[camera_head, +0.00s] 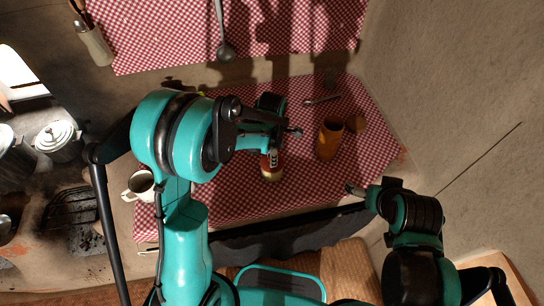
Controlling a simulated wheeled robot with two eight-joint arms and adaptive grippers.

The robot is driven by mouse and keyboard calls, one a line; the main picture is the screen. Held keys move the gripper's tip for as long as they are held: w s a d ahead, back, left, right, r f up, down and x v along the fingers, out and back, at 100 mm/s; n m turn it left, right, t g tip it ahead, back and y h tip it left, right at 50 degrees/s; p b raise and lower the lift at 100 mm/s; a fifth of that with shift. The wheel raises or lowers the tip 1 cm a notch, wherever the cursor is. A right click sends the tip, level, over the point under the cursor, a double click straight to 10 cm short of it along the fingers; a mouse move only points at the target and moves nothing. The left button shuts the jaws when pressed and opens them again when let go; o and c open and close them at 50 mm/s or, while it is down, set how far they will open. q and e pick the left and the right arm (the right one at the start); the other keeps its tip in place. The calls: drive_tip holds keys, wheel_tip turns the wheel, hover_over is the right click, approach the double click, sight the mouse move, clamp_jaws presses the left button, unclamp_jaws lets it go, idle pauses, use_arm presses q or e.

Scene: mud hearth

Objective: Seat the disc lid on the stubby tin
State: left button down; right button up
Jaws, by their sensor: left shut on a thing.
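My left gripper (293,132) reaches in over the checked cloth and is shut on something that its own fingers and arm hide. A small red tin with a pale label and a gold-coloured end (271,168) shows just below the gripper; its upper part is hidden. I cannot tell whether the gripper touches it. An orange-brown cup-like cylinder (328,142) stands to the right, with a round brown piece (357,123) beside it. I cannot pick out the disc lid for certain. My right gripper (355,189) is near the cloth's lower right edge; its finger opening is unclear.
The red-and-white checked cloth (225,195) covers the surface. A white mug (140,186) stands at its left edge. A spoon (322,99) lies at the back and a ladle (225,50) hangs above. A lidded pot (59,139) is far left. A plain wall (440,90) bounds the right.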

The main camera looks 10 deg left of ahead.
idle(0.3)
use_arm(q)
drive_tip(key=c, duration=0.7)
unclamp_jaws()
drive_tip(key=shift+r+p, duration=2.35)
drive_tip(key=shift+r, duration=1.15)
drive_tip(key=s+a+r+m+t+b, duration=0.2)
drive_tip(key=s+m, duration=0.3)
drive_tip(key=m, duration=0.2)
drive_tip(key=s+a+r+m+t+b, duration=0.2)
drive_tip(key=s+m, duration=0.3)
drive_tip(key=m, duration=0.3)
drive_tip(key=s+a+r+m+t+b, duration=0.2)
drive_tip(key=s+a+m+t+b, duration=0.1)
drive_tip(key=m, duration=0.4)
drive_tip(key=shift+s+a+r+m+b, duration=0.15)
drive_tip(key=shift+s+m+b, duration=0.1)
drive_tip(key=shift+s, duration=0.45)
drive_tip(key=shift+s+a+r+m+b, duration=0.15)
drive_tip(key=shift+s+b, duration=0.1)
drive_tip(key=shift+s, duration=0.4)
